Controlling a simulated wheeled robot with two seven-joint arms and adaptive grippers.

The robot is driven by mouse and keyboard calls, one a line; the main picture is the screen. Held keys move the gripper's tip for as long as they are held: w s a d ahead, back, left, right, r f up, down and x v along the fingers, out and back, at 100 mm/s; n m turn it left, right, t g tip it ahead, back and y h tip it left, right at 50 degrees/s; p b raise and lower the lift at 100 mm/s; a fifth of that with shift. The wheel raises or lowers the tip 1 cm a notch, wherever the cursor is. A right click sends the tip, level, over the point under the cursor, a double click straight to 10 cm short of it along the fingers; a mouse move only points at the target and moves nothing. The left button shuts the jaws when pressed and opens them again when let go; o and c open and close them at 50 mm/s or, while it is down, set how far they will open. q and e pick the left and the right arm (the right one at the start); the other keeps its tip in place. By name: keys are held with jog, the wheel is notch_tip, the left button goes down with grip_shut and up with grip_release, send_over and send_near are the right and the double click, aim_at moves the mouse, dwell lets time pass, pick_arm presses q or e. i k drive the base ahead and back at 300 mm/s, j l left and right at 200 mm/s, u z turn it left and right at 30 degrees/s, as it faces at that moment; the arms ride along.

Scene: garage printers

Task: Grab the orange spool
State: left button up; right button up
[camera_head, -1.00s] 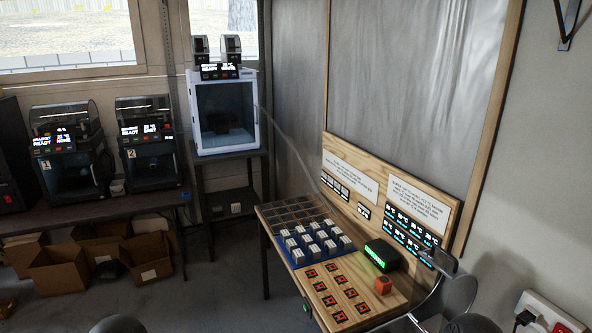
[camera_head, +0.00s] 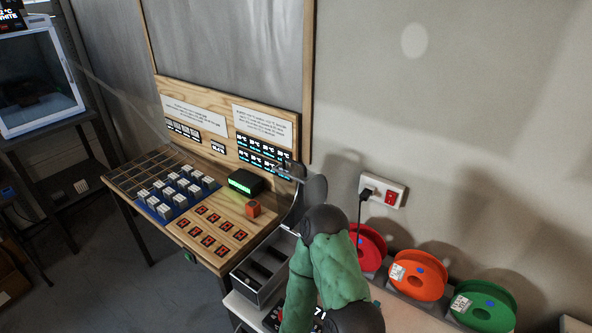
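The orange spool (camera_head: 428,267) stands on edge on a ledge against the wall at the lower right of the head view. It has a white label and a small blue mark. A red spool (camera_head: 372,246) stands to its left and a green spool (camera_head: 494,305) to its right. Neither of my gripper's fingertips can be made out in the view. The lower left part of the red spool is hidden behind a green, dark-jointed arm-like shape (camera_head: 335,268).
A wooden bench (camera_head: 165,238) with a blue tray of white blocks, an orange cube (camera_head: 253,209) and red-marked squares stands at the left. A grey open drawer box (camera_head: 262,292) lies beside it. A socket with a black plug (camera_head: 383,190) is on the wall above the spools.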

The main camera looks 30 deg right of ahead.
aim_at(417, 274)
jog(key=j+z, duration=0.2)
jog(key=z, duration=2.05)
jog(key=l, duration=0.1)
